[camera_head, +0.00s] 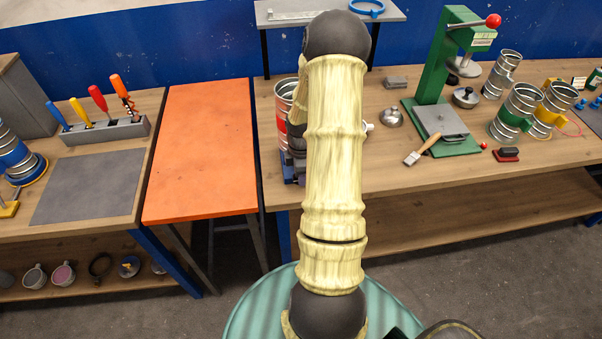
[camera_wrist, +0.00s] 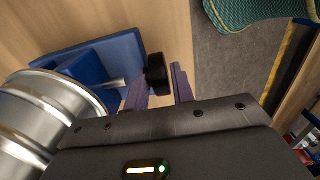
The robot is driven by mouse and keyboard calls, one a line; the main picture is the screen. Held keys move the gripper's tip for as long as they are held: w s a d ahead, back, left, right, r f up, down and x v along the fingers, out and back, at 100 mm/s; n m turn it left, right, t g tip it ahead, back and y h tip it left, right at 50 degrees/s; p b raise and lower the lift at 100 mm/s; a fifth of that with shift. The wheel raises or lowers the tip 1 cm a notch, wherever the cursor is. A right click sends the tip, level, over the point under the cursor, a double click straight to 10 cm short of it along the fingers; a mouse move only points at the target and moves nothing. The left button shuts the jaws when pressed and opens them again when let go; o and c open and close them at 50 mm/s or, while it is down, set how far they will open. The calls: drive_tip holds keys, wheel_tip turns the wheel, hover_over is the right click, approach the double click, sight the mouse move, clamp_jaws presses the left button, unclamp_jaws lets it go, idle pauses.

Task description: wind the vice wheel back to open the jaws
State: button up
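The blue vice (camera_wrist: 122,52) fills the upper left of the wrist view, with a pale metal screw ending in a black wheel (camera_wrist: 157,76). A ribbed metal duct (camera_wrist: 38,115) lies against the vice; whether the jaws grip it is hidden. My gripper (camera_wrist: 160,80) has its two purple fingers apart, one on each side of the wheel, with narrow gaps seeming to show. I cannot tell if either finger touches it. In the head view, my arm hides most of the vice; the duct (camera_head: 284,92) shows beside it.
An orange board (camera_head: 200,150) lies left of the vice's bench. In the wrist view, a green mesh-covered thing (camera_wrist: 255,12) is at upper right.

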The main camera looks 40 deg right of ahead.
clamp_jaws()
drive_tip(key=shift+w+a+h+b, duration=0.1)
drive_tip(key=shift+h+b, duration=0.2)
drive_tip(key=shift+b, duration=0.25)
drive_tip(key=h+b, duration=0.1)
drive_tip(key=g+h+b, duration=0.1)
drive_tip(key=b, duration=0.1)
drive_tip(key=shift+w+a+f+g, duration=0.15)
drive_tip(key=shift+w+a+g, duration=0.05)
drive_tip(key=shift+g, duration=0.1)
drive_tip(key=g+h+b, duration=0.1)
drive_tip(key=h, duration=0.1)
drive_tip(key=g+h+b, duration=0.1)
drive_tip(key=shift+w+a+f+h+b, duration=0.15)
drive_tip(key=shift+a+h+b, duration=0.15)
drive_tip(key=shift+h+b, duration=0.1)
drive_tip(key=shift+w+a+g+h, duration=0.1)
drive_tip(key=shift+g+h, duration=0.5)
drive_tip(key=shift+h, duration=0.1)
drive_tip(key=h, duration=0.1)
drive_tip(key=g+h+b, duration=0.1)
drive_tip(key=h, duration=0.1)
drive_tip(key=shift+a+f+g, duration=0.1)
drive_tip(key=shift+f+g, duration=0.2)
drive_tip(key=g+h+b, duration=0.1)
drive_tip(key=h, duration=0.1)
drive_tip(key=g+h+b, duration=0.1)
drive_tip(key=g+h, duration=0.1)
drive_tip(key=shift+a+f+h, duration=0.1)
drive_tip(key=shift+f+h, duration=0.3)
